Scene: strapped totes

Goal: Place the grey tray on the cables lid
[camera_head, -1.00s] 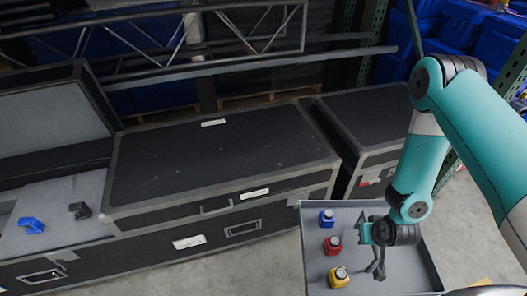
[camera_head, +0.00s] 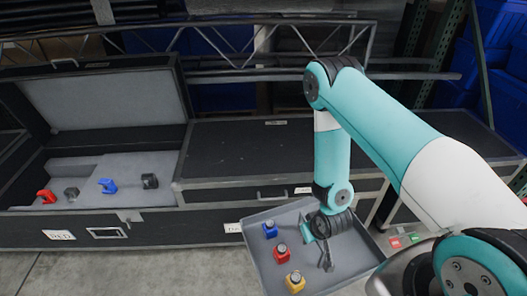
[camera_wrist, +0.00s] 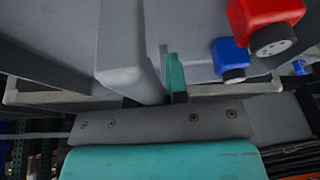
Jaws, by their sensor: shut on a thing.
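The grey tray (camera_head: 350,262) hangs from my gripper (camera_head: 322,236), which is shut on its upright middle handle. The tray is in front of the closed black case at the picture's middle right. In the wrist view a teal finger (camera_wrist: 175,78) presses beside the grey handle (camera_wrist: 128,45), with the red and blue pieces at right. The closed case's flat black lid (camera_head: 240,150) appears to be the cables lid; its labels are too small to read. My arm hides its right part.
An open black case (camera_head: 100,222) stands left, its raised lid (camera_head: 105,100) beside the closed lid. Red, blue and dark pieces lie inside it. A metal truss (camera_head: 240,60) runs behind the cases. Blue bins (camera_head: 490,90) fill the right back. The visible lid top is clear.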

